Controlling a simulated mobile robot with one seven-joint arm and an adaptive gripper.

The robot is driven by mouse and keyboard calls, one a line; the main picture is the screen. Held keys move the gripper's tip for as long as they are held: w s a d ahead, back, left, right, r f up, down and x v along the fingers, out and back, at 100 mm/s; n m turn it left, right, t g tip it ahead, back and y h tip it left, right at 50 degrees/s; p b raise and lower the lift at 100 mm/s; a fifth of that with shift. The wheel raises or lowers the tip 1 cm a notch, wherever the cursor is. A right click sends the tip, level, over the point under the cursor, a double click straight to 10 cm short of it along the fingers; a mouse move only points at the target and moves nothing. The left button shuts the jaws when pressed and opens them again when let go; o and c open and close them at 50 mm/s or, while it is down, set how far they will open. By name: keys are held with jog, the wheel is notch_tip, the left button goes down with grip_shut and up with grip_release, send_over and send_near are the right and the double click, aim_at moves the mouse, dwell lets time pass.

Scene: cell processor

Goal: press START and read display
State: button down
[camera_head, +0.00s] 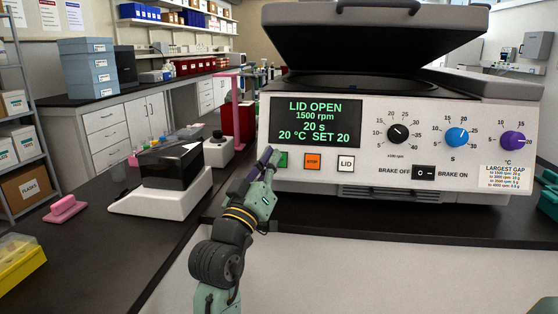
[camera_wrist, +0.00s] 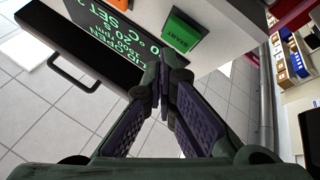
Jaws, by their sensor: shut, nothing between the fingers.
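The centrifuge (camera_head: 440,130) stands on the bench with its lid (camera_head: 375,30) raised. Its display (camera_head: 316,122) reads LID OPEN, 1500 rpm, 20 s, 20 °C SET 20 in green. The green START button (camera_head: 283,160) is below the display, partly hidden by my gripper (camera_head: 270,157). The START button also shows in the wrist view (camera_wrist: 182,30), its label readable. My gripper (camera_wrist: 163,68) is shut and empty, with its fingertips close to the START button. I cannot tell whether they touch it.
The orange STOP button (camera_head: 313,162) and white LID button (camera_head: 346,163) sit right of START. Black, blue and purple knobs and a brake switch (camera_head: 424,172) are farther right. A black-and-white device (camera_head: 170,175) stands on the bench left of my arm.

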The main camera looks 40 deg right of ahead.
dwell(0.3)
jog(key=shift+w+d+f, duration=0.15)
jog(key=shift+w+d, duration=0.15)
jog(key=shift+w+d+f, duration=0.1)
jog(key=shift+w+d, duration=0.1)
jog(key=shift+d, duration=0.1)
dwell(0.7)
dwell(0.3)
jog(key=shift+s+a+r, duration=0.2)
jog(key=shift+s+a, duration=0.25)
jog(key=shift+a, duration=0.1)
jog(key=shift+s+a+r+p, duration=0.2)
jog(key=shift+s+a+r, duration=0.05)
jog(key=shift+s+a, duration=0.3)
jog(key=shift+s+a+r+p, duration=0.3)
jog(key=shift+s+a, duration=0.2)
jog(key=shift+a, duration=0.2)
jog(key=shift+s+a+r+p, duration=0.15)
jog(key=shift+s+a+r, duration=0.1)
jog(key=shift+s+a, duration=0.3)
dwell(0.6)
